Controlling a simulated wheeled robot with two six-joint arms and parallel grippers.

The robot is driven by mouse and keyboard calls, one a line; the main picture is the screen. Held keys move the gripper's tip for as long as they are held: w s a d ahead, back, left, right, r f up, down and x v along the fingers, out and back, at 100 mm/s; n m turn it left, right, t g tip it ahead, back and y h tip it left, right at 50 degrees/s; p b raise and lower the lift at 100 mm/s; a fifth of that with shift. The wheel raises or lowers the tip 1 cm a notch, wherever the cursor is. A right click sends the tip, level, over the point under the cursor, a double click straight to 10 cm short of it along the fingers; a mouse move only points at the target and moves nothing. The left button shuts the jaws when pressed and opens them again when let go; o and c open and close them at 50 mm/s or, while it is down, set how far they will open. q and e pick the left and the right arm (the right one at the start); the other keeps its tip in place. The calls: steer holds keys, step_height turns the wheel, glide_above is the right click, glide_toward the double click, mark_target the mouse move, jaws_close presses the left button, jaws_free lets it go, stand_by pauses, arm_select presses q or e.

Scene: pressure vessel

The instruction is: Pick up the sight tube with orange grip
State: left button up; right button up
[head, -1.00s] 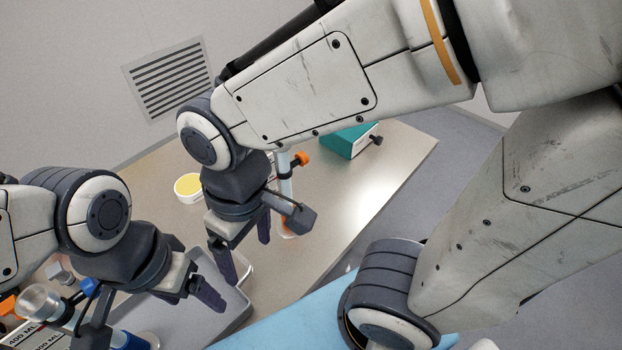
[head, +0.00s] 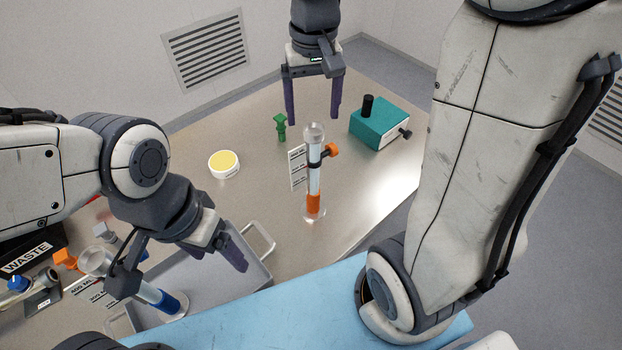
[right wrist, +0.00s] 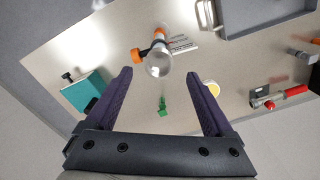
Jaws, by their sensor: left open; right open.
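The sight tube with orange grip (head: 314,180) stands upright on the table, a clear column with an orange lower band and an orange clamp knob at its side. In the right wrist view its round clear top (right wrist: 158,62) shows ahead of the fingers. My right gripper (head: 312,115) is open and empty, behind and above the tube, apart from it; its two purple fingers also show in the right wrist view (right wrist: 162,80). My left gripper (head: 222,262) is open at the left, over the grey tray, near a second tube with a blue band (head: 160,298).
A teal box (head: 378,125) with black knobs stands right of the tube. A green fitting (head: 281,127) and a round yellow-topped dish (head: 224,164) lie to its left. A scale card (head: 297,168) is beside the tube. A grey tray (head: 240,255) and a WASTE bin (head: 28,258) are at front left.

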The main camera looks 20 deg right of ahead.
mark_target(314, 134)
steer(key=shift+s+f+p, duration=0.2)
steer(key=shift+f+p, duration=0.45)
steer(key=shift+f, duration=1.7)
jaws_close()
